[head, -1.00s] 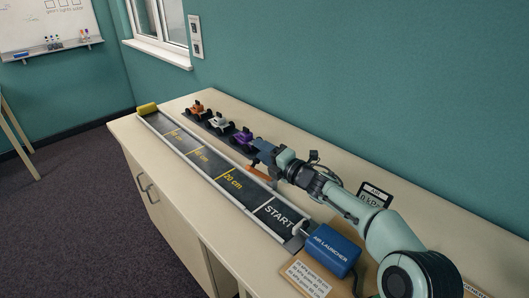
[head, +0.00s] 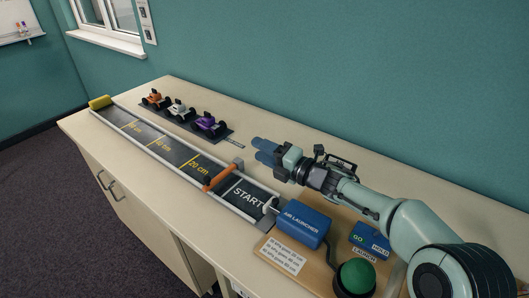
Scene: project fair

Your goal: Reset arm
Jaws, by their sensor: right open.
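My right gripper (head: 262,151) is open and empty, above the counter to the right of the track, with its blue fingers pointing left. My right arm comes in from the lower right. The dark track (head: 172,150) runs along the counter, with a START mark at its near end and a 20 cm mark farther up. An orange-brown bar (head: 220,177) stands across the track between those marks, apart from the gripper. The blue air launcher (head: 303,226) sits at the START end. My left gripper is not in view.
Three small cars, orange (head: 155,98), white (head: 180,110) and purple (head: 208,126), stand on a dark strip behind the track. A green button (head: 355,277) and a blue GO/HOLD panel (head: 371,240) are near the launcher. A yellow roll (head: 100,102) lies at the far end.

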